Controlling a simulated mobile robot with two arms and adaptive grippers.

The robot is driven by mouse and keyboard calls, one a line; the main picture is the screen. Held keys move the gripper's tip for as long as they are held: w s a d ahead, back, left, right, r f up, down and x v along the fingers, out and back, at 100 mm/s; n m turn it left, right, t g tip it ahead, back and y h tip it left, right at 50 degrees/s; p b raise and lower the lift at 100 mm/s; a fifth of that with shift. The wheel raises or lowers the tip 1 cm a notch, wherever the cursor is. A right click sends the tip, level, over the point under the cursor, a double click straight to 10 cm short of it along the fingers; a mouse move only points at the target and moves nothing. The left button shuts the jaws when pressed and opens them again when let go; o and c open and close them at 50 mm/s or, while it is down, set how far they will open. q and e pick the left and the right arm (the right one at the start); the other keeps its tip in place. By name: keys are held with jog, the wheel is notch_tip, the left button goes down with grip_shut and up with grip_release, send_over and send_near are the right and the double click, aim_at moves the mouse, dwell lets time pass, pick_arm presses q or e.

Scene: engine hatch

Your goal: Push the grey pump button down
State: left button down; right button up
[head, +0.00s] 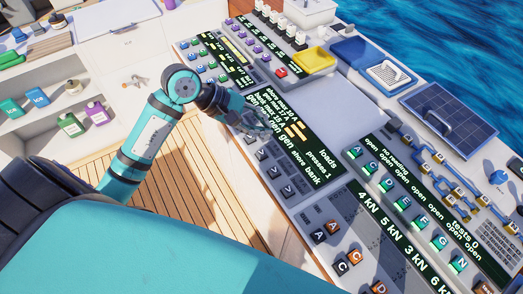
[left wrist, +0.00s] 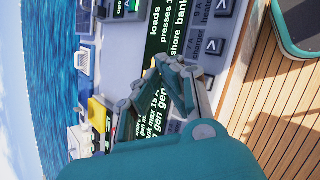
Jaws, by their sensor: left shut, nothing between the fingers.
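A row of grey chevron buttons (head: 275,171) runs along the near side of the green-lettered loads display (head: 302,140). I cannot read which of them is the pump button, and my gripper may hide it. My left gripper (head: 266,126) is shut and empty, over the display's upper part near the far end of that row. In the left wrist view the fingers (left wrist: 163,68) come together over the display. Two grey chevron buttons (left wrist: 213,46) show to their right, apart from the fingertips. Contact with the panel cannot be told. My right gripper is out of view.
Lettered green and orange buttons (head: 333,227) lie at the near end. Further off are a yellow tray (head: 314,60), a red button (head: 281,72) and a solar panel (head: 449,118). A shelf with bottles (head: 70,124) stands left. Wooden deck (head: 180,190) lies below the panel.

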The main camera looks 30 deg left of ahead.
pick_arm(q)
jog(key=b, duration=0.4)
send_over(262, 155)
notch_tip(262, 155, down, 7)
jog(key=shift+a+f, duration=0.1)
jog(key=shift+f, duration=0.05)
jog(key=shift+f+b, duration=0.6)
jog(key=shift+f, duration=0.05)
dwell(0.7)
jog(key=shift+f+b, duration=0.35)
jog(key=shift+b, duration=0.25)
